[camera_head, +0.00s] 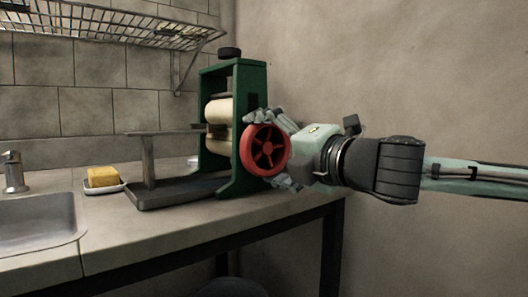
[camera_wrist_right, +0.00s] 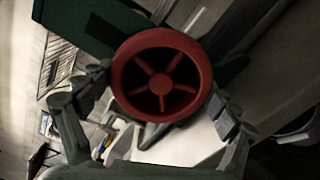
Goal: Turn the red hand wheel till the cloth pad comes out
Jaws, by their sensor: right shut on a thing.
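The red hand wheel (camera_head: 266,150) is on the near right side of a green roller frame (camera_head: 250,90) with two pale rollers (camera_head: 217,110). My right gripper (camera_head: 275,148) comes in from the right, with its fingers above and below the wheel. In the right wrist view, the wheel (camera_wrist_right: 161,86) sits between the two fingers of the right gripper (camera_wrist_right: 160,104), which is shut on its rim. I cannot make out the cloth pad; the gap between the rollers is dark. My left gripper is out of view.
A flat shelf (camera_head: 165,132) and a dark tray (camera_head: 175,193) extend left from the frame. A yellow sponge (camera_head: 103,176) lies on a white dish beside the sink (camera_head: 40,235). A wire rack (camera_head: 110,25) hangs above. The front of the counter (camera_head: 150,225) is clear.

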